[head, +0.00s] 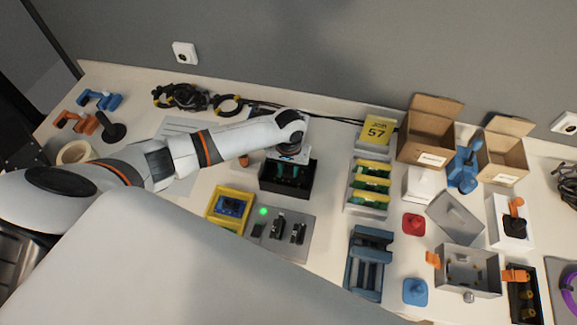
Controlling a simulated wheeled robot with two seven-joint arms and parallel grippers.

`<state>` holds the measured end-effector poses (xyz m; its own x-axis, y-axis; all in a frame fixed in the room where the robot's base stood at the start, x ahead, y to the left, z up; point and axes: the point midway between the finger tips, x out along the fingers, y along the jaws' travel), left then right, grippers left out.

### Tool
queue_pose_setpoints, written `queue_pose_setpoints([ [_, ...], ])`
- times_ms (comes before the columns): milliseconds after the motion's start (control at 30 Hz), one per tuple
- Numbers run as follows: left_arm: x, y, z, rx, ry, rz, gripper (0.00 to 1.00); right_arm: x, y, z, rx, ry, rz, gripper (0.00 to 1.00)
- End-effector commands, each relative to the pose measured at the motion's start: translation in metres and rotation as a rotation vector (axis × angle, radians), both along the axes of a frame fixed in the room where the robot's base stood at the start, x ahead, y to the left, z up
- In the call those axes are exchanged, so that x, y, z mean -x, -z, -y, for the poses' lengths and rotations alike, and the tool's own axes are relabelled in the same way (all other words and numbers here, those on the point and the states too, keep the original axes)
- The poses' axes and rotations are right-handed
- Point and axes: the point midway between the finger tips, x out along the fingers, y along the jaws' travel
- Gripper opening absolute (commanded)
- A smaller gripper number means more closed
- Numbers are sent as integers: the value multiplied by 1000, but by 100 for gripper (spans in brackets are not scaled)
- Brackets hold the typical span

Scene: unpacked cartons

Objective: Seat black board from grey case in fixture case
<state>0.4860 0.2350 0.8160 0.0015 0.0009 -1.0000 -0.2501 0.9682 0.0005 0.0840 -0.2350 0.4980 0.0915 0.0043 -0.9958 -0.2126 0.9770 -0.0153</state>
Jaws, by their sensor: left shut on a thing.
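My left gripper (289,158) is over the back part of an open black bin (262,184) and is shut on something. What it holds is too small and too covered to make out. Dark and greenish pieces show inside the bin below it. An open grey case (470,289) stands at the right, with an orange clamp (433,259) at its left and another (515,275) at its right. A few small parts show inside it; I cannot tell a black board there. My right gripper is out of view.
A yellow tray (214,218) and a grey plate with black parts (268,243) lie in front of the bin. A rack of green boards (367,199), a blue fixture (369,265), a tilted grey lid (455,219) and open cartons (427,145) fill the right side.

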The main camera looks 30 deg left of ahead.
Motion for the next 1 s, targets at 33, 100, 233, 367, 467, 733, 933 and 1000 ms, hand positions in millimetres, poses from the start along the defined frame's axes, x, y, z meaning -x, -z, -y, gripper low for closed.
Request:
queue_pose_setpoints([
  [33, 0, 2, 0, 0, 0, 0, 5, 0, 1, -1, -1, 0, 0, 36],
  [100, 0, 3, 0, 0, 0, 0, 5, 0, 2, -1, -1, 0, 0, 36],
  [233, 0, 2, 0, 0, 0, 0, 50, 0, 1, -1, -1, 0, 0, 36],
  [367, 0, 2, 0, 0, 0, 0, 56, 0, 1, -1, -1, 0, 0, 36],
  [467, 0, 2, 0, 0, 0, 0, 56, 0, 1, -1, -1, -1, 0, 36],
  [733, -1, -16, -1, 0, -1, 3, 56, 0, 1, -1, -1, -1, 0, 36],
  [933, -1, -58, 0, 0, 1, 4, 56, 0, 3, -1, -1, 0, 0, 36],
  [1000, -1, -73, 0, 1, 1, 5, 56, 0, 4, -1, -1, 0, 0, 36],
])
